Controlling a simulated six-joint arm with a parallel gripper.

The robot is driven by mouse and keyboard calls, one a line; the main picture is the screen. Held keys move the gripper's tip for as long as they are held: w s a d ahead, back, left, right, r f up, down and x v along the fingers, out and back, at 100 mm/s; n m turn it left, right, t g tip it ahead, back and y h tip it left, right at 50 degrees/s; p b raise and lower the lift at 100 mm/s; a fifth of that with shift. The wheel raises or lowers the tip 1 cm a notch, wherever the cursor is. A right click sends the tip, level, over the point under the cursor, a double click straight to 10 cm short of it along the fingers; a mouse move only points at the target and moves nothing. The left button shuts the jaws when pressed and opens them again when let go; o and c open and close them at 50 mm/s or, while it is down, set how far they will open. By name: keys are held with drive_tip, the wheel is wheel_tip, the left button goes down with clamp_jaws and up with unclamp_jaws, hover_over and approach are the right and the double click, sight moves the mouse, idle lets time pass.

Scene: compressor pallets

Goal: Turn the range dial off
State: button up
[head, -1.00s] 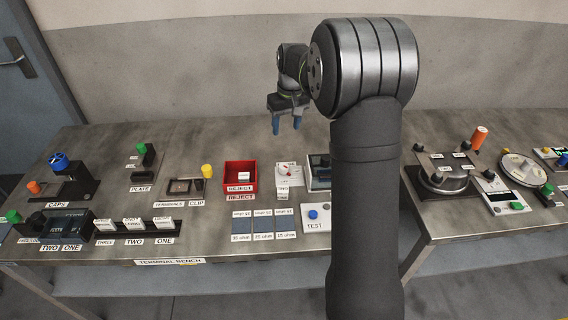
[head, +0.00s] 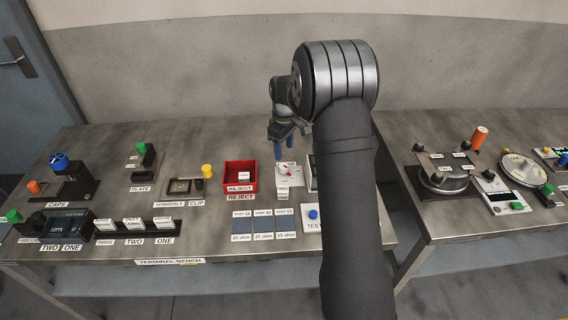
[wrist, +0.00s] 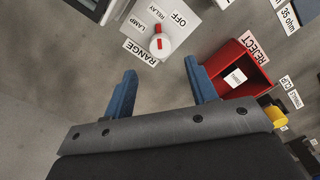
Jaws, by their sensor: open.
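The range dial (wrist: 160,42) is a round white knob with a red pointer mark, on a white plate lettered RANGE, LAMP, RELAY and OFF in the wrist view. In the head view the dial (head: 287,169) sits right of the red reject bin. My gripper (wrist: 163,82) has two blue fingers spread apart, empty. It hangs above the bench, short of the dial in the wrist view. In the head view my gripper (head: 284,157) is just above and behind the dial's plate.
The red reject bin (wrist: 223,66) with a white labelled piece inside stands close beside the dial. A grey-framed device (head: 311,172) is right of the dial, partly hidden by my arm. A yellow clip knob (head: 207,170) stands left of the bin. Bare bench lies behind.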

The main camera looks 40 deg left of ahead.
sight(284, 165)
wheel_tip(284, 165, down, 8)
drive_tip(key=shift+r, duration=0.25)
drive_tip(key=c, duration=1)
drive_tip(key=shift+o, duration=0.2)
drive_tip(key=shift+m, duration=0.4)
drive_tip(key=m, duration=0.3)
drive_tip(key=shift+m, duration=2.6)
